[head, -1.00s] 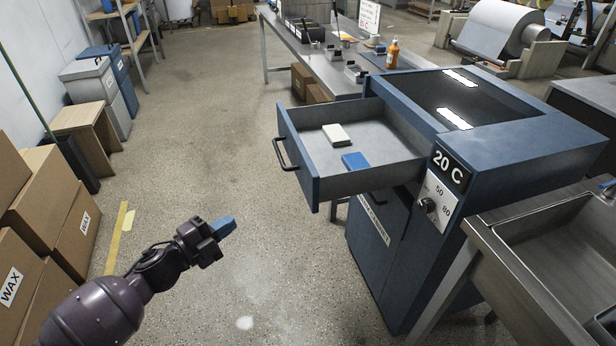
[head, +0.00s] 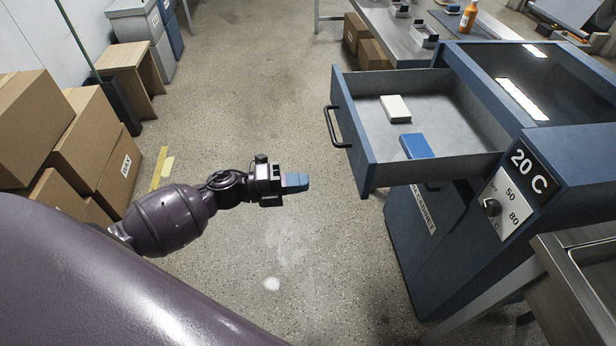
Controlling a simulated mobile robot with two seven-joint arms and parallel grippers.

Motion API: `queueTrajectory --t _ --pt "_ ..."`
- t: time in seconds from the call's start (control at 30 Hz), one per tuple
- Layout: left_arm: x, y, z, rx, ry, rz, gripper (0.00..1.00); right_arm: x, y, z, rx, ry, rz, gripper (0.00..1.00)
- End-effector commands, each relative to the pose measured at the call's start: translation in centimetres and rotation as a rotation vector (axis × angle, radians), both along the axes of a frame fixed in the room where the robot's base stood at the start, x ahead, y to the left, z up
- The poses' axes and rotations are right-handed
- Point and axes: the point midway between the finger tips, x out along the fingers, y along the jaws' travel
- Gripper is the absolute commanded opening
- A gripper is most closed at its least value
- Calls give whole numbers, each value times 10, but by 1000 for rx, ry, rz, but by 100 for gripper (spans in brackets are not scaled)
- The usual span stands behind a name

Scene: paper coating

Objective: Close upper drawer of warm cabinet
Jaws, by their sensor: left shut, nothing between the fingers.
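The warm cabinet (head: 432,262) is blue, with a "20 C" display and a dial on its front at the right. Its upper drawer (head: 368,172) is pulled out to the left, with a dark handle (head: 337,127) on its end panel. A white block (head: 396,109) and a blue block (head: 416,146) lie inside the drawer. My left gripper (head: 296,181) is shut and empty, with blue fingertips pointing right. It is over the floor, to the left of and apart from the drawer. My right gripper is not in view.
Cardboard boxes (head: 88,150) are stacked at the left. A wooden stool (head: 130,75) and grey bins stand behind them. A metal sink table (head: 575,262) stands at the lower right, close to the cabinet.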

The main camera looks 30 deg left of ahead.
Motion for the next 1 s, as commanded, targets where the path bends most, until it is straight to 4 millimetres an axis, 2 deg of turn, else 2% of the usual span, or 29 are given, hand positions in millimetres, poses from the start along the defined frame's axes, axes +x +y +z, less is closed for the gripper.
queueTrajectory --t 0.53,0.73,1.0 --pt "53 -78 1 -3 1 1 0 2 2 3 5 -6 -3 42" --pt "63 -94 0 -1 0 1 0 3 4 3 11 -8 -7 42" --pt "66 -98 -1 0 2 2 0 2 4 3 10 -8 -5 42"
